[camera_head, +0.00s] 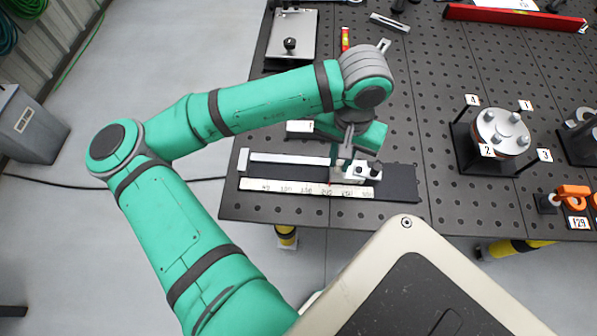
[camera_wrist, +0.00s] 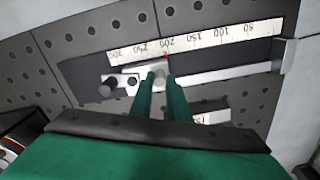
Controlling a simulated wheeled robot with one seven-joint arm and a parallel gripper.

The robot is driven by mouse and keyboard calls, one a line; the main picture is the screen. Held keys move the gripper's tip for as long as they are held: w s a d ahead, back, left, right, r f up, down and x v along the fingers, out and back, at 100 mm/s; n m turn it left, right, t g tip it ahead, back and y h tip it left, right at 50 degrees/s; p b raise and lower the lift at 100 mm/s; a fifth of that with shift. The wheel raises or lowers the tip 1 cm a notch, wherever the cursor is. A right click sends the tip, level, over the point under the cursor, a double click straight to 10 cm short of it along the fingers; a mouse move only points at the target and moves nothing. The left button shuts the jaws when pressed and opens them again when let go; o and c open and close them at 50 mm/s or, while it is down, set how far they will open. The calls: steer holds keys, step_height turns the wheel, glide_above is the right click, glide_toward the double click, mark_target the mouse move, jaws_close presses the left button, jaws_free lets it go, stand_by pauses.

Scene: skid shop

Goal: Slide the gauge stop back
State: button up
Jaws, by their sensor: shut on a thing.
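The gauge stop (camera_head: 362,173) is a pale metal slide with dark knobs on a straight rail (camera_head: 290,159). It sits towards the right end of the rail in the head view. It also shows in the wrist view (camera_wrist: 128,80). A white scale (camera_head: 285,187) with printed numbers runs along the rail. A small red mark on the stop's side points near 200 in the wrist view. My gripper (camera_wrist: 160,84) is above the stop, its two green fingers closed around a pale upright post on it. The fingers partly hide the stop's body.
The rail has an upright end plate (camera_head: 243,161) at its left end. A round flange with several posts (camera_head: 500,132) stands on the perforated table (camera_head: 440,120) to the right, near orange clamps (camera_head: 572,192). A metal plate with a knob (camera_head: 291,35) lies behind.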

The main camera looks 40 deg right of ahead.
mark_target(358, 170)
steer(key=shift+s+d, duration=0.75)
steer(key=shift+s, duration=0.3)
steer(key=shift+s+d, duration=0.75)
steer(key=shift+s, duration=0.05)
steer(key=o, duration=0.9)
steer(key=shift+w, duration=0.1)
steer(key=shift+c, duration=0.2)
steer(key=shift+o, duration=1.3)
steer(key=shift+r, duration=0.2)
step_height(358, 170, up, 7)
steer(key=shift+f, duration=0.2)
